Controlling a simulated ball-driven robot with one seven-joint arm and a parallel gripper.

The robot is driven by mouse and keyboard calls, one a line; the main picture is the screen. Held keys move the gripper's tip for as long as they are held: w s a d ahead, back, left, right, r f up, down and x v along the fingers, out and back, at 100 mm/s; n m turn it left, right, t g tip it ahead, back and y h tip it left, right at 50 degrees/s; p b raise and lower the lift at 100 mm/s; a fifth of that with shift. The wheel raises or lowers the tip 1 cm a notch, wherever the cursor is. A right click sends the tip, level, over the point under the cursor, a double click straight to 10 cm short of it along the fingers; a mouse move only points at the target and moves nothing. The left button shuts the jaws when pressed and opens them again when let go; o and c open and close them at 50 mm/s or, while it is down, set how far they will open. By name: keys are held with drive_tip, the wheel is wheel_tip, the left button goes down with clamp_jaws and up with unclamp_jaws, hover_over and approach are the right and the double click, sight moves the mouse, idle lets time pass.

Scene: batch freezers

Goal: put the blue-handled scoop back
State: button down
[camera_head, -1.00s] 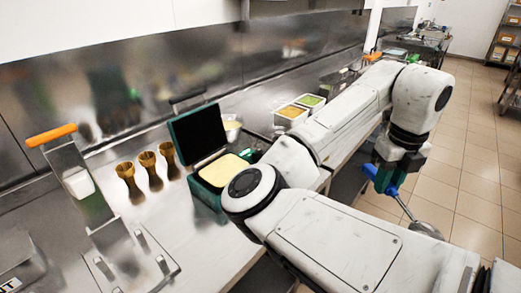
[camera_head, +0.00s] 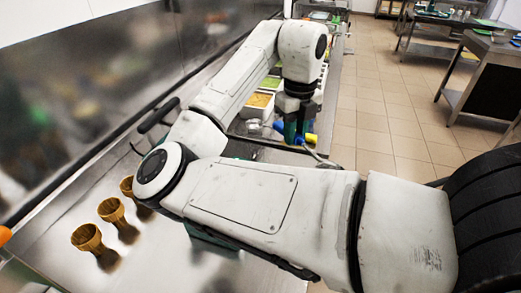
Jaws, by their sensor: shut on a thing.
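My gripper (camera_head: 295,133), with dark green fingers, is shut on the blue-handled scoop. It hangs low beyond my bent arm, near the counter's right edge. A short piece of the scoop's blue handle (camera_head: 278,127) shows just left of the fingers. A thin metal part reaches down and right of them, but the bowl is mostly hidden behind my arm. A small yellow piece shows right beside the fingers; I cannot tell what it belongs to. Whether the scoop touches anything below is unclear.
Containers with orange and green contents (camera_head: 261,99) stand on the counter beyond my elbow. Several brown cone-like cups (camera_head: 112,211) stand at the left front. My arm covers much of the counter. The tiled floor (camera_head: 390,130) at right is open, with steel tables farther back.

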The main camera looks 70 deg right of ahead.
sight(278, 123)
drive_tip(key=w+d+f, duration=0.1)
drive_tip(key=w, duration=0.1)
drive_tip(key=w+d+f+p, duration=0.1)
drive_tip(key=w+d, duration=0.1)
drive_tip(key=w+d+f, duration=0.1)
drive_tip(key=w, duration=0.1)
drive_tip(key=shift+d, duration=0.35)
drive_tip(key=w+d+f, duration=0.2)
drive_tip(key=f, duration=0.1)
drive_tip(key=w+f+p, duration=0.1)
drive_tip(key=f, duration=0.1)
drive_tip(key=shift+d, duration=0.4)
drive_tip(key=shift+w+d+f, duration=0.25)
drive_tip(key=shift+w+f, duration=0.1)
drive_tip(key=shift+f, duration=0.2)
drive_tip(key=shift+w+d+f+p, duration=0.1)
drive_tip(key=shift+f+p, duration=0.6)
drive_tip(key=shift+f, duration=1)
drive_tip(key=shift+f, duration=0.2)
drive_tip(key=c, duration=0.9)
unclamp_jaws()
drive_tip(key=shift+c, duration=0.2)
